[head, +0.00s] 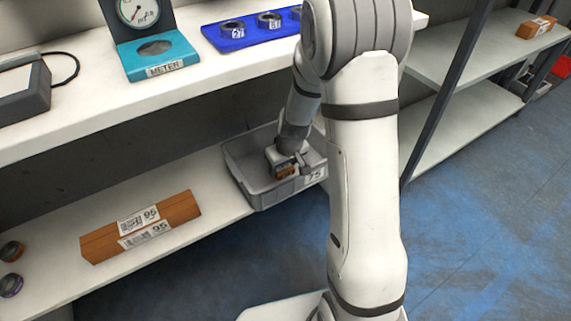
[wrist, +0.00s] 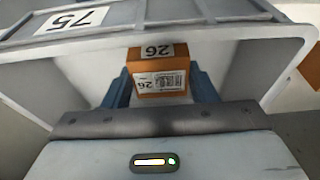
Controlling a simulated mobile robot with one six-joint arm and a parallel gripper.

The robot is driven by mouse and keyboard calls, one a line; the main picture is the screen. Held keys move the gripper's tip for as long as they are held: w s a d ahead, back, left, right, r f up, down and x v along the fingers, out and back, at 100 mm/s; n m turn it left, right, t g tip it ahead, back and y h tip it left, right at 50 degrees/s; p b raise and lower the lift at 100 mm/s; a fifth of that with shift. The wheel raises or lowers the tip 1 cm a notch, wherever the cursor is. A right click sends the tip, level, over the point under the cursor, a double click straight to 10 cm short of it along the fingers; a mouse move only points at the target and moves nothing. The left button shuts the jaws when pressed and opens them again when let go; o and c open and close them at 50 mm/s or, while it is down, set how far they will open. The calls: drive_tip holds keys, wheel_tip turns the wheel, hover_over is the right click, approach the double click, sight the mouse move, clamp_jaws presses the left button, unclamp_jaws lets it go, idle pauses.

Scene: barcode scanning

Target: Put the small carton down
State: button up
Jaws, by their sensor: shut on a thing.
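The small carton (wrist: 158,72) is orange-brown with white labels reading 26 and a barcode. In the wrist view it sits between the two blue fingers of my gripper (wrist: 160,88), which is shut on it. In the head view my gripper (head: 288,170) reaches down inside the grey bin (head: 262,197) labelled 75, and a little of the carton (head: 285,171) shows there. The bin stands on the lower shelf, and its wall also shows in the wrist view (wrist: 200,32). I cannot tell whether the carton touches the bin's floor.
A long orange-brown carton (head: 140,227) labelled 95 lies on the lower shelf left of the bin. Several round items lie farther left (head: 11,284). The upper shelf (head: 100,105) overhangs and holds a teal meter stand (head: 155,55) and a blue tray (head: 228,47).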

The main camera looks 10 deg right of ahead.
sight(286, 171)
drive_tip(key=shift+f, duration=0.2)
drive_tip(key=o, duration=1.2)
drive_tip(key=shift+c, duration=0.2)
drive_tip(key=shift+r+p, duration=0.6)
drive_tip(key=p+v, duration=0.3)
drive_tip(key=v, duration=0.4)
drive_tip(key=shift+r, duration=0.2)
drive_tip(key=s+r+m, duration=0.1)
drive_tip(key=s+r, duration=0.5)
drive_tip(key=s, duration=0.4)
drive_tip(key=s+r+m+g+h, duration=0.1)
drive_tip(key=s+r+m, duration=0.1)
drive_tip(key=s+r, duration=0.5)
drive_tip(key=s, duration=0.3)
drive_tip(key=shift+s+d+m+g, duration=0.2)
drive_tip(key=shift+s+m+g, duration=0.1)
drive_tip(key=shift+s, duration=0.05)
